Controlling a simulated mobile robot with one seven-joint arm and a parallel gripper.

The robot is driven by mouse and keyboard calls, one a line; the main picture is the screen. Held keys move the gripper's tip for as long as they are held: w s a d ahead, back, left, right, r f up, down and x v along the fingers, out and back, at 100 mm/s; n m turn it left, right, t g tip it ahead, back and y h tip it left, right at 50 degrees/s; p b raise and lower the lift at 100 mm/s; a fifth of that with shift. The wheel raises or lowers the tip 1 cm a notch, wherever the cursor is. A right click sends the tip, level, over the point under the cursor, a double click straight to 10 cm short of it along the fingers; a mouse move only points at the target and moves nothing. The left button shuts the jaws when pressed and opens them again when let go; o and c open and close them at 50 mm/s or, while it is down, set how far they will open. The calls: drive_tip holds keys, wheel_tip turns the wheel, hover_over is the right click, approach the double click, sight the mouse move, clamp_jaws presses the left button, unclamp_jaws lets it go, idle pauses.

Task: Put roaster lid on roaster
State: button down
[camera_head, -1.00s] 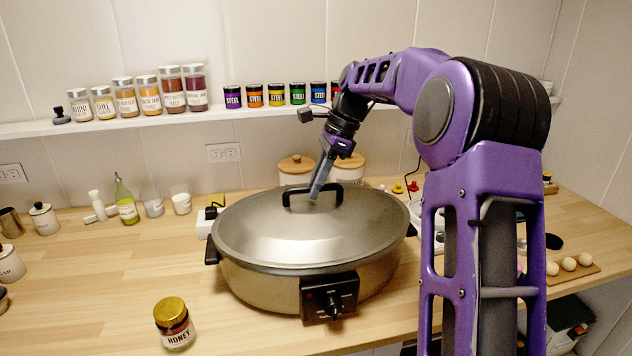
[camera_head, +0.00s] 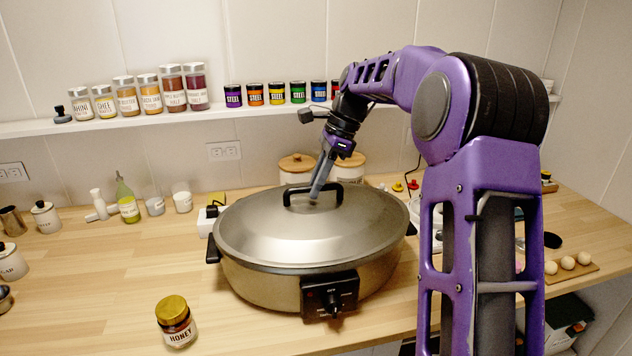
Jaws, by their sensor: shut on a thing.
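The roaster (camera_head: 270,287) is a large oval pan with a beige-metal body and a black control dial in front, standing on the wooden counter. The roaster lid (camera_head: 265,232) is silver-grey and domed with a black loop handle (camera_head: 300,187). It lies over the roaster's opening, and its edge appears to meet the rim all along the visible front. My gripper (camera_head: 316,193) reaches down from above and is shut on the lid's handle. The far side of the rim is hidden by the lid.
A honey jar (camera_head: 176,321) stands in front, left of the roaster. Wood-lidded canisters (camera_head: 297,168) stand behind it. A wall shelf (camera_head: 150,122) with jars and cans runs above. The counter left of the roaster (camera_head: 110,265) is mostly clear. Eggs (camera_head: 568,263) lie at right.

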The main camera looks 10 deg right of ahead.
drive_tip(key=shift+f, duration=0.45)
idle(1.1)
drive_tip(key=c, duration=0.7)
unclamp_jaws()
drive_tip(key=shift+c, duration=0.2)
drive_tip(key=shift+f, duration=0.1)
drive_tip(key=v, duration=1.7)
drive_tip(key=shift+r, duration=0.2)
drive_tip(key=shift+d, duration=0.15)
